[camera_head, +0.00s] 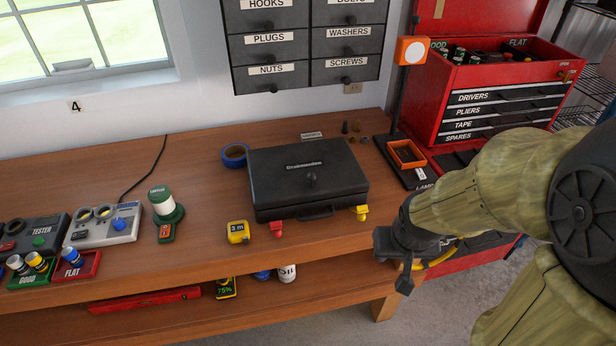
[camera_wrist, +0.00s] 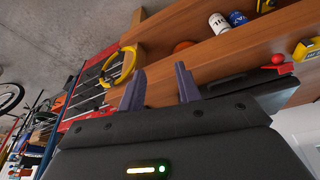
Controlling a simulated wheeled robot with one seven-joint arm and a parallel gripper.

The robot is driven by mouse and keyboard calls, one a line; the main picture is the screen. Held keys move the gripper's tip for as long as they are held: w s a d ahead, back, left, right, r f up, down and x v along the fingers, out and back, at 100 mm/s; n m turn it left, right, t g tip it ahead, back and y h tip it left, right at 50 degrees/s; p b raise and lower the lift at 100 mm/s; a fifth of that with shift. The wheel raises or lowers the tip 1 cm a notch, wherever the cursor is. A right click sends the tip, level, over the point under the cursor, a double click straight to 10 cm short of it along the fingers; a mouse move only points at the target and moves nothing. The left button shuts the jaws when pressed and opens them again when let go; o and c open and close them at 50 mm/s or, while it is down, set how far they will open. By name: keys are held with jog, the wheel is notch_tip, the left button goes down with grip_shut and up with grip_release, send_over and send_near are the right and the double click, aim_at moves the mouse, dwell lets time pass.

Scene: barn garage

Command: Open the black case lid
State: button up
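The black case (camera_head: 290,205) lies on the wooden bench with its lid (camera_head: 275,165) shut. My gripper (camera_head: 391,264) is right of and in front of the case, near the bench's front edge and apart from the case. In the wrist view, its two fingers (camera_wrist: 160,83) are spread with nothing between them. Part of a dark body, likely the case, shows at the right there (camera_wrist: 268,92).
A yellow tape measure (camera_head: 238,232) and a blue tape roll (camera_head: 234,156) lie left of the case. An orange-rimmed tray (camera_head: 408,154) and a red tool chest (camera_head: 500,100) stand to the right. The lower shelf (camera_head: 250,309) holds bottles. Wall drawers hang behind.

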jog(key=w+a+n+t+y+b, duration=0.25)
jog(key=w+t+b, duration=0.2)
jog(key=w, duration=0.55)
jog(key=w+a+r+n+t+y+b, duration=0.1)
jog(key=w+a+r+t+y+b, duration=0.1)
jog(key=a+y, duration=0.3)
jog(key=a+t, duration=0.1)
jog(key=a, duration=0.1)
jog(key=shift+w+a+r+t, duration=0.3)
jog(key=shift+w+r+t, duration=0.05)
jog(key=shift+r, duration=0.05)
jog(key=shift+w+r+p, duration=0.1)
jog(key=shift+r+p, duration=0.05)
jog(key=shift+p, duration=0.25)
jog(key=p, duration=1.2)
send_near(309, 183)
jog(key=w+a, duration=0.1)
jog(key=w, duration=0.1)
jog(key=w+a, duration=0.2)
jog(key=w, duration=0.1)
jog(key=w+a+f, duration=0.1)
jog(key=w+a, duration=0.1)
jog(key=w, duration=0.1)
